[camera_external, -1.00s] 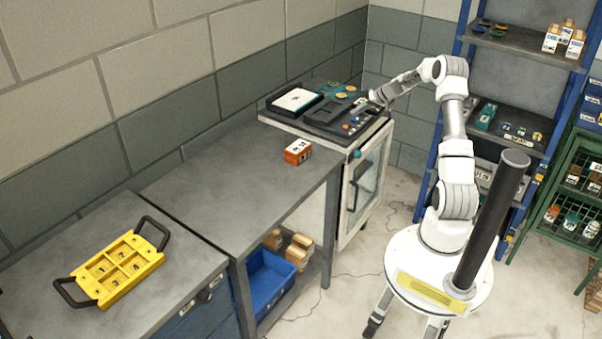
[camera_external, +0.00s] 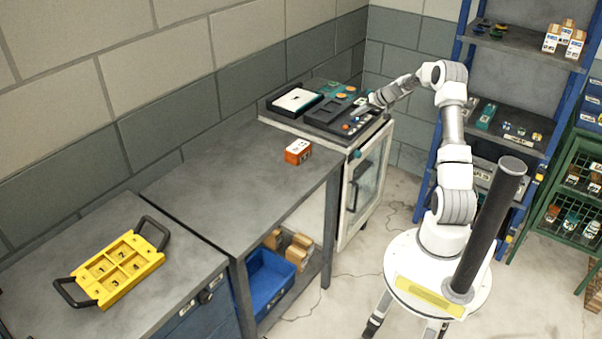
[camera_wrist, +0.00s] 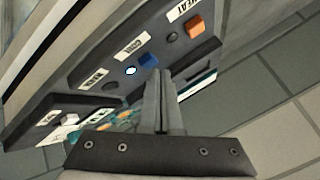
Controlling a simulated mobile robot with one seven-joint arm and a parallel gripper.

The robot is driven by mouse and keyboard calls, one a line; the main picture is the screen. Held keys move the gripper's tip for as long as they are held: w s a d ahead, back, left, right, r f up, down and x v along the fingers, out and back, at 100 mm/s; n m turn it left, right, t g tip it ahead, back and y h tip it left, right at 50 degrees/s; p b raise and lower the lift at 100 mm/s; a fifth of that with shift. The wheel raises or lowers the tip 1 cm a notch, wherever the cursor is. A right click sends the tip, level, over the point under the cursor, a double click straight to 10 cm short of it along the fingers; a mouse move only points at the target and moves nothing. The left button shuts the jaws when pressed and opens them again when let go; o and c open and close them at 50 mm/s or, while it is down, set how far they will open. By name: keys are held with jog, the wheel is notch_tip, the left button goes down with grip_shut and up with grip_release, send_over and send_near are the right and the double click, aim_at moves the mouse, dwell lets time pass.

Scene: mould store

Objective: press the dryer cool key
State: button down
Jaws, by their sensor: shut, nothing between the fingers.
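The dryer (camera_external: 366,190) is a pale cabinet with a glass door, and its dark control panel is on top. In the wrist view the blue cool key (camera_wrist: 148,60) sits below a white label (camera_wrist: 134,43) that appears to read COOL. A small lamp (camera_wrist: 131,71) beside this key is lit bluish white. My gripper (camera_wrist: 168,74) is shut and empty, its fingertips at the panel just below and right of the blue key. I cannot tell whether they touch it. In the external view my gripper (camera_external: 364,110) is over the panel's front right.
An orange key (camera_wrist: 196,27) with a HEAT label and a dark lamp (camera_wrist: 170,39) is close on the right. An orange-and-white box (camera_external: 298,152) stands on the grey bench (camera_external: 215,180). A yellow tray (camera_external: 118,268) lies at the left. Blue shelving (camera_external: 459,45) stands behind my arm.

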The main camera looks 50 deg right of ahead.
jog(key=shift+f+b, duration=0.4)
jog(key=shift+b, duration=0.15)
dwell(0.4)
jog(key=shift+r, duration=0.95)
jog(key=shift+p, duration=0.3)
notch_tip(320, 180, up, 6)
jog(key=p, duration=0.2)
dwell(0.4)
